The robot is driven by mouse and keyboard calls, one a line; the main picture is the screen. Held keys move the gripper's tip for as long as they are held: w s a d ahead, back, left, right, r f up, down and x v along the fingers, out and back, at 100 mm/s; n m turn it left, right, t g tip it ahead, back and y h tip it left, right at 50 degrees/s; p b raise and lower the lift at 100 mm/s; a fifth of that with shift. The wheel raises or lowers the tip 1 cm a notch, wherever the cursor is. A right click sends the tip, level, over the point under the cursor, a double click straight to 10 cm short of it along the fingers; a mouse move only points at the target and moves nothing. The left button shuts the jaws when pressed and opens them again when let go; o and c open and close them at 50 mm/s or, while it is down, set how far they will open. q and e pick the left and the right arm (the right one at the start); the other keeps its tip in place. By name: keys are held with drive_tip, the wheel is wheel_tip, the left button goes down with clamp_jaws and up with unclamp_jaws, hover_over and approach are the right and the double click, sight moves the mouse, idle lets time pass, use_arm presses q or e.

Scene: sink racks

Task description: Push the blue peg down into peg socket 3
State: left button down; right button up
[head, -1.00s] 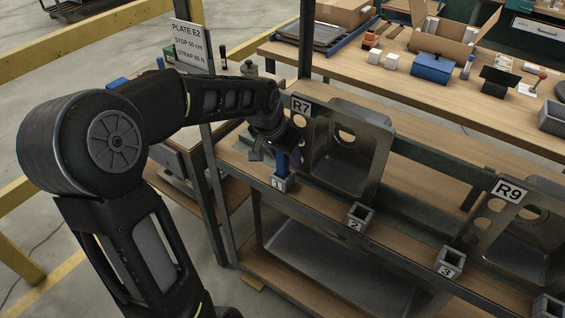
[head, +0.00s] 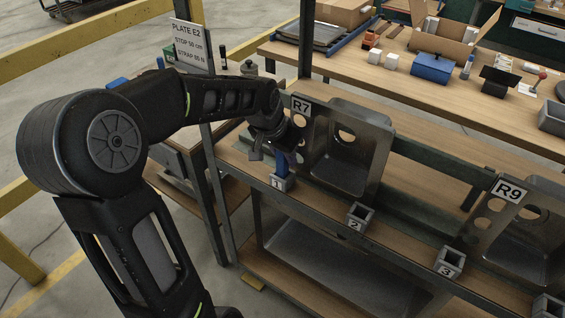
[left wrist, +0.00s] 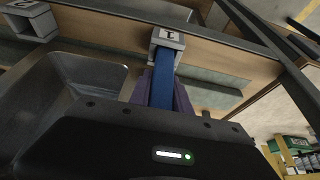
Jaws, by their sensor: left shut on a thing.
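The blue peg (head: 281,165) stands upright at peg socket 1 (head: 278,183), a small grey square socket. In the left wrist view the peg (left wrist: 162,80) runs into the mouth of the socket labelled 1 (left wrist: 167,41). How deep it sits is hidden. My left gripper (head: 287,160) is shut on the peg, its purple fingers on either side in the left wrist view. Peg socket 3 (head: 450,263) is at the lower right in the head view. It looks empty, and no gripper is near it. My right gripper is not in view.
Peg socket 2 (head: 360,216) stands between sockets 1 and 3 and looks empty. A metal sink marked R7 (head: 375,150) rises just right of my left gripper. Another sink, R9 (head: 535,230), stands behind socket 3. A dark post (head: 306,45) rises behind the gripper.

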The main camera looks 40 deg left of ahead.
use_arm(q)
drive_tip(key=shift+r, duration=0.15)
idle(0.3)
wheel_tip(320, 180, up, 7)
drive_tip(key=shift+w+f, duration=0.1)
drive_tip(key=s+b, duration=0.3)
drive_tip(key=s, duration=1.5)
drive_tip(key=shift+d+b, duration=0.2)
drive_tip(key=shift+b, duration=0.2)
